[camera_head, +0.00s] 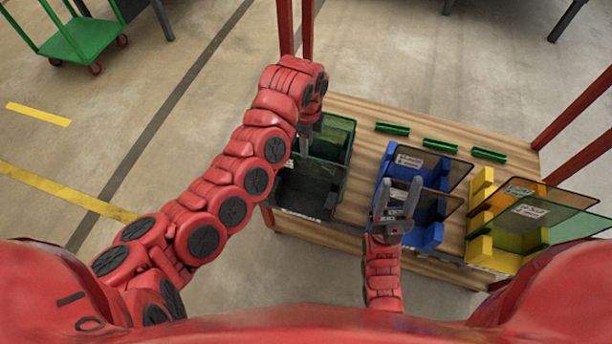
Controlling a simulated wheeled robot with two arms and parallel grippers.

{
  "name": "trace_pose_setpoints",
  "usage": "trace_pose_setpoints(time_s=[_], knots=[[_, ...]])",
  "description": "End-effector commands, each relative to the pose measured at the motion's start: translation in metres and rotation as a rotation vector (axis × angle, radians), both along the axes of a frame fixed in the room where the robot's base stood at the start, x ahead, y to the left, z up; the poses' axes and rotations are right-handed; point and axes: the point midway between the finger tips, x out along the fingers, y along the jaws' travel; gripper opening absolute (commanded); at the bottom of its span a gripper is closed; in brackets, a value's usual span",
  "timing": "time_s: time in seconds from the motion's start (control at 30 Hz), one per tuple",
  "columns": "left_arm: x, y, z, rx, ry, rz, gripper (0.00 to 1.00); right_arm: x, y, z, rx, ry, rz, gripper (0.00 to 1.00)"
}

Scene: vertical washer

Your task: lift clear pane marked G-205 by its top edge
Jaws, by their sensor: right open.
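Label text is too small to read, so I cannot tell which pane is G-205. A blue rack (437,234) holds tinted see-through panes (440,168), one with a white label. A yellow rack (480,250) at the right holds panes (550,211) with white labels. A black rack (290,200) at the left holds green-tinted panes (342,137). My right gripper (397,198) is open, its two fingers apart in front of the blue rack's panes; contact cannot be told. My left gripper (308,138) points down at the black rack; its fingertips are too hidden to judge.
The racks stand on a wooden table (360,120) with red posts (580,110). Three green strips (440,146) lie along its back. Panes at the right lean out past the yellow rack. A green cart (80,40) stands on the floor at the far left.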

Motion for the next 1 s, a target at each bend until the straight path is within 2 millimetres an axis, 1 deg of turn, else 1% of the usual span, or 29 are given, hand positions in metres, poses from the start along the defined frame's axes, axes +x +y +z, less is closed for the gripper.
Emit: trace_pose_setpoints(time_s=[0.03, 0.1, 0.2, 0.43, 0.6, 0.7, 0.8, 0.97, 1.0], knots=[[-0.001, 0.0, -0.009, 0.001, 0.004, 0.001, 0.4, 0.0, 0.0, 0.005, 0.0, 0.0, 0.0, 0.5], [0.0, 0.0, -0.022, 0.001, 0.001, -0.001, 0.4, 0.0, 0.0, 0.008, 0.0, 0.0, 0.0, 0.5], [0.0, 0.0, -0.037, 0.001, 0.001, -0.001, 0.4, 0.0, 0.0, 0.009, 0.0, 0.0, 0.0, 0.5], [0.001, 0.0, -0.055, 0.002, -0.001, -0.001, 0.4, 0.0, 0.0, 0.012, 0.0, 0.0, 0.0, 0.5], [0.002, 0.002, -0.081, 0.002, -0.002, 0.0, 0.4, 0.0, 0.0, 0.015, 0.0, 0.0, 0.0, 0.5], [0.003, 0.002, -0.093, 0.001, -0.003, 0.001, 0.4, 0.0, 0.0, 0.015, 0.0, 0.0, 0.0, 0.5], [0.003, 0.002, -0.097, 0.0, -0.004, 0.002, 0.4, 0.0, 0.0, 0.015, 0.0, 0.0, 0.0, 0.5], [0.003, 0.002, -0.098, -0.002, -0.005, 0.002, 0.4, 0.0, 0.0, 0.015, 0.0, 0.0, 0.0, 0.5], [0.003, 0.002, -0.098, -0.002, -0.005, 0.002, 0.36, 0.0, 0.0, 0.015, 0.0, 0.0, 0.0, 0.5]])
